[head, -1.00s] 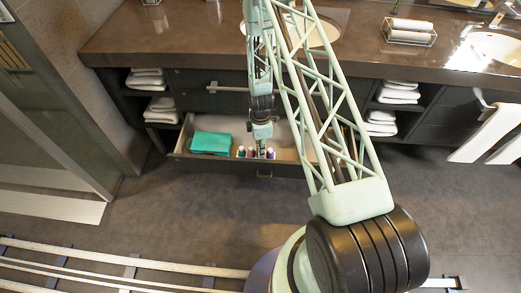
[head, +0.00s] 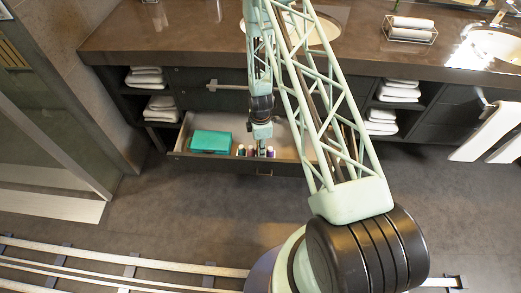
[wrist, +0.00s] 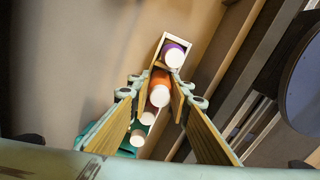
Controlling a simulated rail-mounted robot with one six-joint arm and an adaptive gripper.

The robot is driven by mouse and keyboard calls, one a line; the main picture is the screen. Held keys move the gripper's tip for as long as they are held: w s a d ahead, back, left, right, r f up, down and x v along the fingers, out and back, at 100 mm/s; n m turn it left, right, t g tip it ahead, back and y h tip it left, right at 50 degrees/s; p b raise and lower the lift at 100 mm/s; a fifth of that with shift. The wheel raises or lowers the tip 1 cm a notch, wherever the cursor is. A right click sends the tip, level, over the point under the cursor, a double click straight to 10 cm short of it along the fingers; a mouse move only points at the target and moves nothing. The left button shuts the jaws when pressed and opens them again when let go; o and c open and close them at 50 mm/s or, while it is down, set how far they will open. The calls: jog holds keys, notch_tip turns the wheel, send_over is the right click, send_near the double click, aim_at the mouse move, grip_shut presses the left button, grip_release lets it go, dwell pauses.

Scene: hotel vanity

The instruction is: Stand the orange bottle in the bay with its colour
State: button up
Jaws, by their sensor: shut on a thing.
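The orange bottle (wrist: 160,80) has a white cap and stands between the two fingers of my gripper (wrist: 161,92) in the wrist view. My gripper is shut on it. A purple bottle (wrist: 178,45) with a white cap stands in a pale-walled bay just beyond it. More white-capped bottles (wrist: 147,117) line up on the near side, partly hidden by the left finger. In the head view my gripper (head: 262,148) points down at the row of bottles in the open drawer, and the orange bottle cannot be made out clearly. I cannot tell whether its base touches the bay floor.
The open drawer (head: 215,160) holds a teal box (head: 211,141) left of the bottles. The drawer's front wall runs close to the row. Shelves with folded towels (head: 160,108) flank the drawer, and the brown counter (head: 150,40) overhangs behind. The drawer floor right of my gripper looks clear.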

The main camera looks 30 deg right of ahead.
jog(key=shift+f, duration=0.5)
dwell(0.4)
jog(key=o, duration=0.9)
jog(key=shift+r, duration=0.15)
jog(key=shift+r, duration=5.85)
jog(key=shift+r, duration=0.15)
